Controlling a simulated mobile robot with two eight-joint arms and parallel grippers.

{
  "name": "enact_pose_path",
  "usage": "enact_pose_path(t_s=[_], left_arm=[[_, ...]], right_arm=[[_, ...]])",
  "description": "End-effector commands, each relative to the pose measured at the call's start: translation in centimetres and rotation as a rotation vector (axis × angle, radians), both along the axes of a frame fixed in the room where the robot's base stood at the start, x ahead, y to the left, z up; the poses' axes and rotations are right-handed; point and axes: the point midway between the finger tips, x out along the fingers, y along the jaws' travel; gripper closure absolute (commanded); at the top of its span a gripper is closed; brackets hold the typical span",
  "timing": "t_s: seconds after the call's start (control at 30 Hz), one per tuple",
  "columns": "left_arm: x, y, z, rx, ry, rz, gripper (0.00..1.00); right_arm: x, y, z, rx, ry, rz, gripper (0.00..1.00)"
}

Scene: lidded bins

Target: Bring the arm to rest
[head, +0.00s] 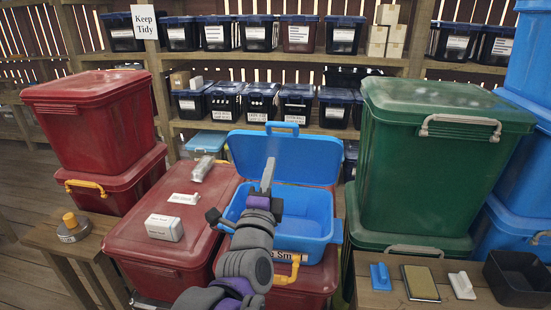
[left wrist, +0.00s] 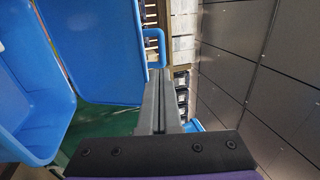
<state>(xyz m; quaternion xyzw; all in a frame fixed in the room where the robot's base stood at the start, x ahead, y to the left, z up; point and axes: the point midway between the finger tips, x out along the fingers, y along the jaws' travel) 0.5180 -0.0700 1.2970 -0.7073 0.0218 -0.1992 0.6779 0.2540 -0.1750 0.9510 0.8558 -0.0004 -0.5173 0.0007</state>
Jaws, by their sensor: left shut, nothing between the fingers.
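My left arm reaches up from the bottom centre of the head view. Its gripper (head: 268,174) is shut and empty, with its fingers pointing up in front of the raised lid (head: 285,153) of a blue bin. The open blue bin (head: 311,226) stands behind and around the arm in the picture; part of it is hidden by the arm. In the left wrist view the two fingers (left wrist: 158,92) lie together with nothing between them, and the blue bin (left wrist: 35,120) and its lid (left wrist: 90,55) are at the left. My right gripper is not in view.
Red lidded bins (head: 150,245) stand left of the blue bin, with a white box (head: 164,227) on top. A tall green bin (head: 425,170) stands at the right. A wooden table (head: 400,297) at lower right holds small tools and a black tray (head: 518,283). Shelves line the back.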

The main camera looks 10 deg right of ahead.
Motion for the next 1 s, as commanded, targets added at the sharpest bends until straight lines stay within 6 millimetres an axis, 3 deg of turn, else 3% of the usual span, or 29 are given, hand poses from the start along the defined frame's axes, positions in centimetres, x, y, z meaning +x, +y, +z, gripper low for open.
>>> enact_pose_path(t_s=[0.23,0.37,0.47,0.67,0.8,1.0], left_arm=[[-2.0,0.9,-0.9,-0.012,0.02,-0.008,1.0],[-2.7,2.7,-3.5,-0.091,0.15,-0.049,1.0],[-4.0,5.2,-7.7,-0.213,0.35,-0.074,1.0],[-9.2,12.0,-18.1,-0.56,0.82,0.047,1.0],[-14.8,17.2,-25.3,-0.849,1.093,0.283,1.0],[-22.7,22.7,-32.4,-1.204,1.274,0.676,1.0]], right_arm=[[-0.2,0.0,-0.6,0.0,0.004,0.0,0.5],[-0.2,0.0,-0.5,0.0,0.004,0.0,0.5],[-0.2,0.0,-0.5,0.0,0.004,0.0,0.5],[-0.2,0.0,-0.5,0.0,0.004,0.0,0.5],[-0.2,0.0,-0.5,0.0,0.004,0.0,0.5],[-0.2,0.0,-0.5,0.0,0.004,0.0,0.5]])
